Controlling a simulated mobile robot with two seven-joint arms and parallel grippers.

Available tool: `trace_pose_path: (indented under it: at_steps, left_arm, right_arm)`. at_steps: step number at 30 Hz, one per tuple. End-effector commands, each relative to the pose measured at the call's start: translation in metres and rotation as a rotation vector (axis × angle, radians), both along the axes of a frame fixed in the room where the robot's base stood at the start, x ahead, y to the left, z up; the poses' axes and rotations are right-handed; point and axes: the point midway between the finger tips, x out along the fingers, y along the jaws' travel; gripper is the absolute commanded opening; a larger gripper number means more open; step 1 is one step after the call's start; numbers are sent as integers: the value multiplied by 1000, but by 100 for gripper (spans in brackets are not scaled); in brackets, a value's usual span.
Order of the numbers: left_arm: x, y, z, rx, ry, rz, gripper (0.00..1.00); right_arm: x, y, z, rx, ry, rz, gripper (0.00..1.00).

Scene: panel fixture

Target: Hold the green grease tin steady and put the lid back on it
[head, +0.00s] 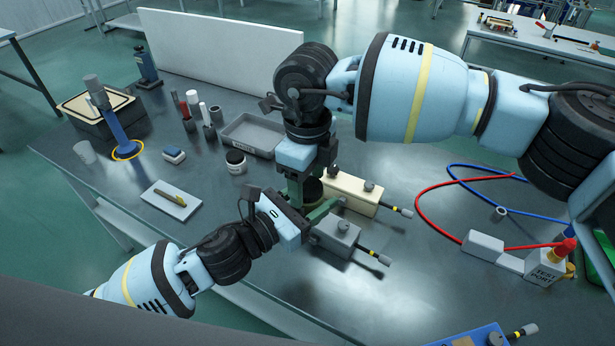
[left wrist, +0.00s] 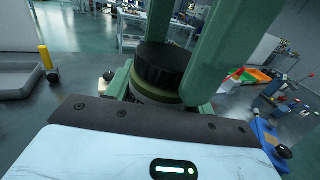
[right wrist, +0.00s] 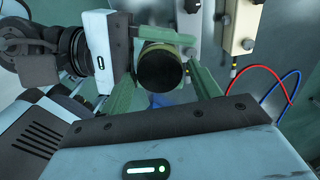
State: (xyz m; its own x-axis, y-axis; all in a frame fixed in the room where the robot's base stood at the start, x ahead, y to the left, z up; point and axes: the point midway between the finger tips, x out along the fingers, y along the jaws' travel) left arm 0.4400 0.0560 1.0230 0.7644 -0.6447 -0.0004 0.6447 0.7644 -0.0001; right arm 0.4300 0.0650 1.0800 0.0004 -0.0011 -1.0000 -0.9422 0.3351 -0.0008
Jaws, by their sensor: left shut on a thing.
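The green grease tin (left wrist: 166,97) stands upright between the fingers of my left gripper (head: 318,210), which is shut on it. The dark round lid (left wrist: 160,65) sits on top of the tin; I cannot tell whether it is fully seated. The lid also shows from above in the right wrist view (right wrist: 160,68). My right gripper (right wrist: 165,85) is open above the tin, with one finger on each side of the lid and a visible gap to it. In the head view the tin (head: 312,190) is partly hidden by both grippers.
A cream box (head: 345,190) and a grey box (head: 335,236) with knobs stand close right of the tin. A grey tray (head: 252,135) and a white jar with black lid (head: 236,162) are to the left. Red and blue hoses (head: 418,212) lie right.

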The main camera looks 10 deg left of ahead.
Motion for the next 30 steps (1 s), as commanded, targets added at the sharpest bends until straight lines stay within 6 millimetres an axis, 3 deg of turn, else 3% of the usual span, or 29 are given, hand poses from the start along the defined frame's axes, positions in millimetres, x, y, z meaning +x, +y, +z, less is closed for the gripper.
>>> trace_pose_path:
  at_steps: [3, 14, 30]
  left_arm:
    - [0, 0, 1, -1, -2, 0, 0]
    - [0, 0, 1, -1, -2, 0, 0]
    - [0, 0, 1, -1, -2, 0, 0]
  right_arm:
    - [0, 0, 0, 0, 0, 0, 73]
    - [0, 0, 8, 1, -1, 0, 73]
    - [0, 0, 102, 2, -2, -1, 73]
